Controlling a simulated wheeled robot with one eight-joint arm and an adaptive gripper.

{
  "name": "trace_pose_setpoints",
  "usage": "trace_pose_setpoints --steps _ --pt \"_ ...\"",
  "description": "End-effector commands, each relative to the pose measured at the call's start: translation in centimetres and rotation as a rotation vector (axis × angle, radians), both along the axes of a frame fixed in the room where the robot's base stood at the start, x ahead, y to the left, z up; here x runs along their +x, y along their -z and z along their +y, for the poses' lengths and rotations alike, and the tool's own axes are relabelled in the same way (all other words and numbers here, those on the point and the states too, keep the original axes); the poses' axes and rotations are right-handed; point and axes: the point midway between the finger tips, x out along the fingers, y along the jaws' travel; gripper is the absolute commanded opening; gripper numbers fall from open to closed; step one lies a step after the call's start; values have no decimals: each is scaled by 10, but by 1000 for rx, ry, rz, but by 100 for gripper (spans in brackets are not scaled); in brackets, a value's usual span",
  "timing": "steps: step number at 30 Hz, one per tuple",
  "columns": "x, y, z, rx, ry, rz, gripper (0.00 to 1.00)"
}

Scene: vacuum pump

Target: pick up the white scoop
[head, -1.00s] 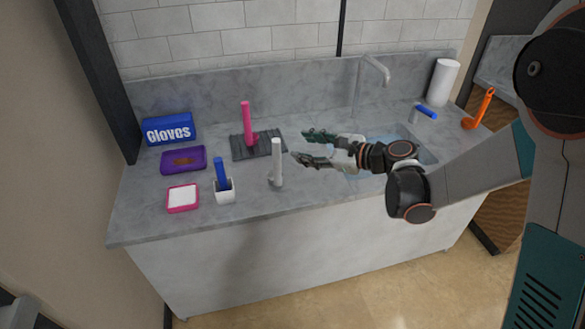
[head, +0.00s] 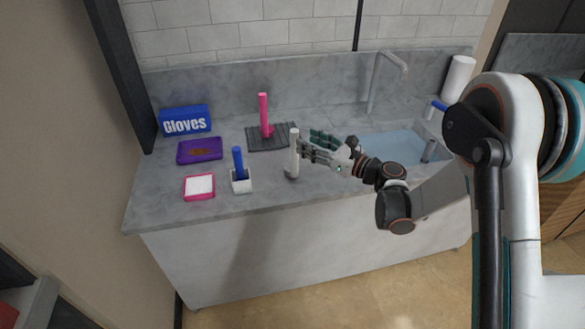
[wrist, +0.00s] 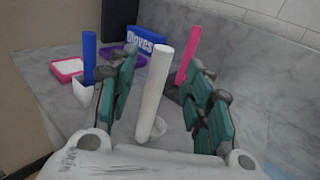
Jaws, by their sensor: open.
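The white scoop (head: 294,152) stands with its handle upright on the grey counter, left of the sink. In the wrist view its handle (wrist: 157,88) rises between my two fingers, with a small rounded white part at its foot. My gripper (head: 312,143) is open, its fingertips close to the handle in the head view. In the wrist view the open fingers (wrist: 160,95) stand on either side of the handle with a gap on both sides. I cannot tell whether a fingertip touches it.
A pink scoop (head: 264,115) stands on a dark mat (head: 285,136) behind. Left are a white holder (head: 241,184) with a blue handle, a pink-rimmed tray (head: 199,197), a purple tray (head: 184,156) and a gloves box (head: 185,121). The sink (head: 380,146) is right.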

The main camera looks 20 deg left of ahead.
Motion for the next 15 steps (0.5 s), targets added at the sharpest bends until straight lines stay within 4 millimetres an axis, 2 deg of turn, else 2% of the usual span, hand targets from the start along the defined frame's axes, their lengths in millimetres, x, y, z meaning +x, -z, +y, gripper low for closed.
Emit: trace_pose_setpoints --steps 8,15 --pt "7 0 19 0 -1 -1 46" --pt "20 -1 51 0 -2 -1 46"
